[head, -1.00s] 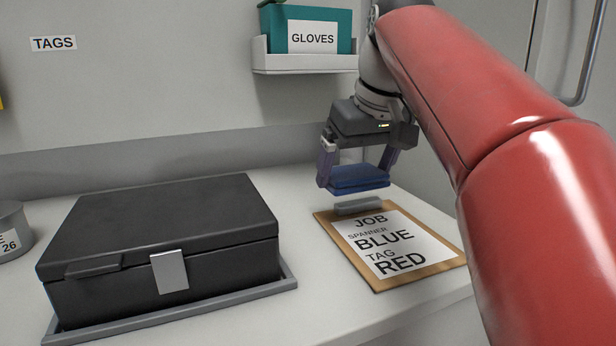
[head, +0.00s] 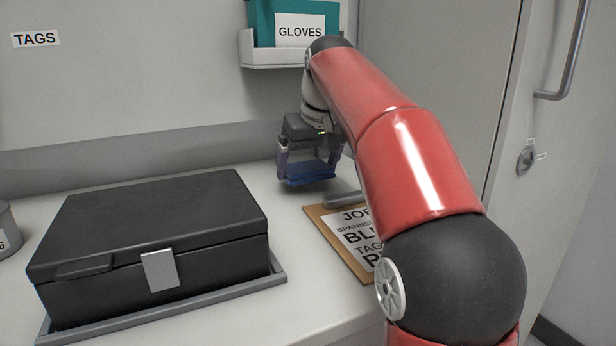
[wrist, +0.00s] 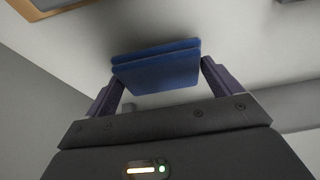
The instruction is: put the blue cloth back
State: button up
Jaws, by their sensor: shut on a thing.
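The blue cloth (head: 310,174) is a folded pad held between the two fingers of my gripper (head: 311,168). It is over the counter's back part, left of and behind the clipboard, and looks low, close to the surface. In the wrist view the blue cloth (wrist: 157,67) lies flat between the dark fingers of my gripper (wrist: 160,82), with the pale counter beyond it. Whether the cloth touches the counter I cannot tell.
A black case (head: 150,235) with a silver latch sits in a grey tray (head: 210,301) at left. A clipboard (head: 338,249) lies at right, partly behind my arm. A wall shelf (head: 272,57) holds a teal gloves box (head: 262,22). Clear counter lies between case and clipboard.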

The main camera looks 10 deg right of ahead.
jog(key=shift+f, duration=0.9)
jog(key=shift+w+f, duration=0.2)
jog(key=shift+f, duration=0.05)
jog(key=shift+f, duration=0.1)
jog(key=o, duration=0.7)
jog(key=shift+p+v, duration=1.2)
jog(key=shift+v, duration=4.9)
jog(key=shift+w, duration=0.1)
